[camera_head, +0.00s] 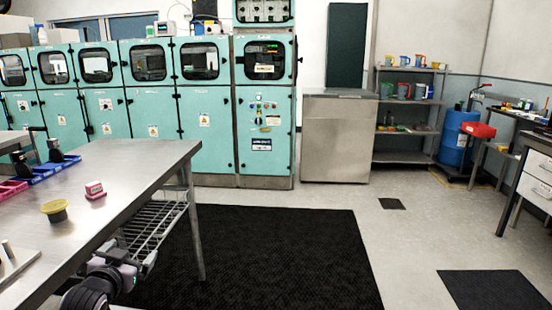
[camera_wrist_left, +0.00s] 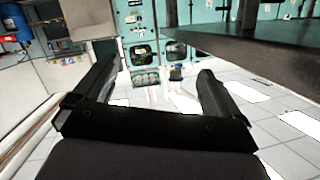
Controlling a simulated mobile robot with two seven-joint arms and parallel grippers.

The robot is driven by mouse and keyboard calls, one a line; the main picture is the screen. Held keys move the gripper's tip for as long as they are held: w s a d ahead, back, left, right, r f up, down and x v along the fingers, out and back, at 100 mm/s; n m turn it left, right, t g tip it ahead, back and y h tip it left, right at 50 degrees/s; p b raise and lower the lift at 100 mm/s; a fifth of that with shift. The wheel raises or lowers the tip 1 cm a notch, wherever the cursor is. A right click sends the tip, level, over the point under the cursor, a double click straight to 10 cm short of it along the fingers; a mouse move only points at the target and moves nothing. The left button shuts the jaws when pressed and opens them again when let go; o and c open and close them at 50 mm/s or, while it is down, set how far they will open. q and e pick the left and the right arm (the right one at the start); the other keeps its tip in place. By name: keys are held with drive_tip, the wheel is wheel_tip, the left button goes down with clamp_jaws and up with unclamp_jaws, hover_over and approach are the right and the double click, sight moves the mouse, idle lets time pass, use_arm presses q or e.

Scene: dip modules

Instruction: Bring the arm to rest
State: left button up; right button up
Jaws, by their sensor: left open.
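My left arm comes in at the bottom left of the head view, low beside the metal table (camera_head: 130,160). My left gripper (camera_head: 140,262) is below the table top, close to the wire shelf under it. In the left wrist view my left gripper (camera_wrist_left: 157,72) has its two dark fingers spread wide with nothing between them. The wrist picture is upside down, and the dark underside of the table (camera_wrist_left: 250,50) fills its upper right. My right gripper is not in view.
On the table are a yellow-topped dark cup (camera_head: 55,211), a small pink-and-white block (camera_head: 95,190) and blue and pink bins (camera_head: 40,173). The wire shelf (camera_head: 158,222) and a table leg (camera_head: 195,225) are near my gripper. A black mat (camera_head: 270,255) covers open floor to the right.

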use_arm(q)
drive_tip(key=s+d+f+g+h+b, duration=0.1)
drive_tip(key=s+d+f+g+b, duration=0.15)
drive_tip(key=s+d+f, duration=0.65)
drive_tip(key=s+d+f+g+h+b, duration=0.1)
drive_tip(key=s+d+f+h+b, duration=0.15)
drive_tip(key=s+f, duration=1.2)
drive_tip(key=s+d+f+g+b, duration=0.2)
drive_tip(key=s+d+f+b, duration=0.15)
drive_tip(key=s, duration=0.65)
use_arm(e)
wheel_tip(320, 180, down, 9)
use_arm(q)
wheel_tip(320, 180, up, 9)
drive_tip(key=s+p, duration=0.1)
drive_tip(key=p, duration=1.1)
drive_tip(key=shift+a+p, duration=0.35)
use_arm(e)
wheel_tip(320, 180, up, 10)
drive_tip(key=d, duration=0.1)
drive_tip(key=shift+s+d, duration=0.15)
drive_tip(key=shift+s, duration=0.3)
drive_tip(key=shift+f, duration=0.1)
